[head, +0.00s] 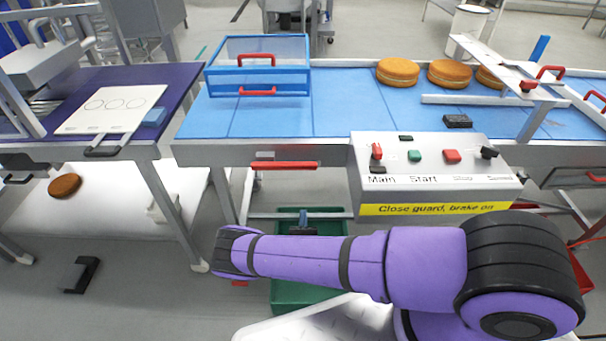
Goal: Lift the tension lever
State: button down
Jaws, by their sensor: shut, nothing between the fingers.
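A red lever-like bar (284,166) lies level under the front edge of the blue conveyor, left of the control box; it appears to be the tension lever. My purple arm reaches across the lower picture from the right.
The control box (435,175) with buttons and a yellow "Close guard, brake on" label juts out at right. A blue-framed guard (258,65) and round cakes (398,72) are on the conveyor (350,100). A green crate (285,292) stands below. A purple table (190,82) is at left.

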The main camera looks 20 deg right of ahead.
aim_at(284, 166)
jog(key=shift+w+r, duration=0.1)
jog(key=s+r+x, duration=0.2)
jog(key=x, duration=1)
jog(key=shift+w+a+r, duration=0.25)
jog(key=shift+a+r, duration=0.05)
jog(key=shift+d+r, duration=0.15)
